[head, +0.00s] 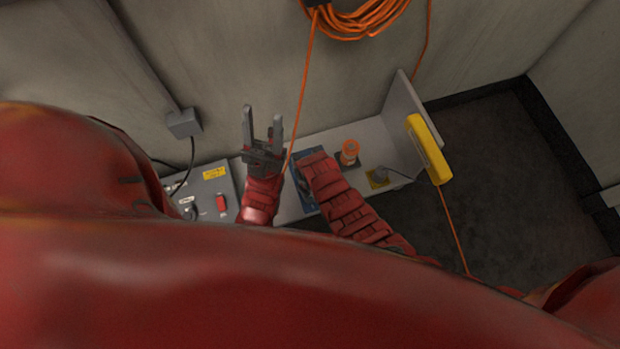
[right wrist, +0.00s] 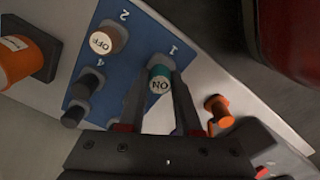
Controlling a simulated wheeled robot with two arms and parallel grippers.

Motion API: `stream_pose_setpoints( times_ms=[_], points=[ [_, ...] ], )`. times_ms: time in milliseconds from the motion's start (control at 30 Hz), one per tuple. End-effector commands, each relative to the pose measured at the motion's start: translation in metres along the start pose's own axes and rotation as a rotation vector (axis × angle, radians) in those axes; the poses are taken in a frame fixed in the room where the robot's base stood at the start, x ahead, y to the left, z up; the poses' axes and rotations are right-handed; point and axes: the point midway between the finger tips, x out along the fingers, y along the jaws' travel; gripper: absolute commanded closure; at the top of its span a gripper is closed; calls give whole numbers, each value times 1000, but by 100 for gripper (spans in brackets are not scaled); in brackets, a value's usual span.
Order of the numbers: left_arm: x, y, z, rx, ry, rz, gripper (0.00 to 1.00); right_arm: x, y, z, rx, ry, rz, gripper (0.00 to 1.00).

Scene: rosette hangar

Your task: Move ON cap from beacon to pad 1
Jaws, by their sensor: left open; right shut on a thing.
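In the right wrist view my right gripper (right wrist: 159,92) is shut on the teal ON cap (right wrist: 160,72), its white ON face towards the camera. The cap is over the blue board (right wrist: 140,48) beside the printed 1. I cannot tell whether it touches the board; the spot under it is hidden. The orange beacon (right wrist: 18,62) stands on a dark square base at the left; it also shows in the head view (head: 349,150). My left gripper (head: 263,112) is open and empty.
An OFF cap (right wrist: 105,40) sits by the printed 2, with dark knobs (right wrist: 80,100) near the 4. A small orange piece (right wrist: 218,110) is right of my gripper. A grey control box (head: 207,188) with a red switch stands left. Orange cable (head: 303,90) hangs behind my left gripper.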

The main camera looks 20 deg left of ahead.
Motion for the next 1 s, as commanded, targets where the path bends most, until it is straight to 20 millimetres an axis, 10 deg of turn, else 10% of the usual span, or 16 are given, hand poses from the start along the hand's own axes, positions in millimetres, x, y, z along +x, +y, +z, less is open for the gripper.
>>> stream_pose_setpoints(
  times_ms=[1000],
  points=[
    [-5,0,1,0,0,0,50,8,-1,0,0,0,0,100]
  ],
)
